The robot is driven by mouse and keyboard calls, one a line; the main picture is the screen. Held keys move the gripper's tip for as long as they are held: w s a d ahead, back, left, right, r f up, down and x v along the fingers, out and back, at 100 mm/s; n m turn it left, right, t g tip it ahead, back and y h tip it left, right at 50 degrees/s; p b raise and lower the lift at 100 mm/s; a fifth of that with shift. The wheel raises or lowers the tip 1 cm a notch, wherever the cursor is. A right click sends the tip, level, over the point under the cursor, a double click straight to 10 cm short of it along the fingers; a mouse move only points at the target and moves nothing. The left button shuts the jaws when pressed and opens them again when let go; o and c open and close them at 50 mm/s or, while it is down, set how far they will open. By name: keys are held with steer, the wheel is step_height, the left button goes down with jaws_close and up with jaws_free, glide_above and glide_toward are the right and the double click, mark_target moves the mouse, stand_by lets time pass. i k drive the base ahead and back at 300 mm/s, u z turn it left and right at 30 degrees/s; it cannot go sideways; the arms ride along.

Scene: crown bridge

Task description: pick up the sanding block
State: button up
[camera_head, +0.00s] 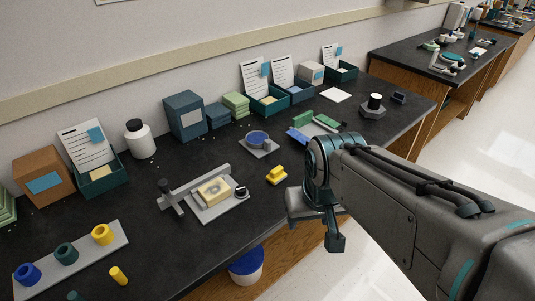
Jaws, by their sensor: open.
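A small yellow block with a raised top (277,175) lies on the black bench near its front edge; it may be the sanding block, but I cannot tell for sure. A tan block (214,191) sits on a grey plate (225,211) with a dark-ended bar alongside, left of the yellow block. My gripper (316,231) is open and empty, with its fingers pointing down. In the picture it is right of and below the yellow block, by the bench's front edge, apart from it.
A round blue-topped piece on a plate (258,141) stands behind the yellow block. Green and blue pieces (314,127) lie behind my arm. Boxes and paper cards line the wall. A grey tray with coloured rings (72,262) is at the left. A blue-rimmed bin (246,267) stands below the edge.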

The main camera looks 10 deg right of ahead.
mark_target(276, 175)
steer(key=u, duration=0.05)
steer(key=k, duration=0.55)
steer(key=z, duration=0.7)
steer(key=i, duration=1.05)
steer(key=u, duration=0.5)
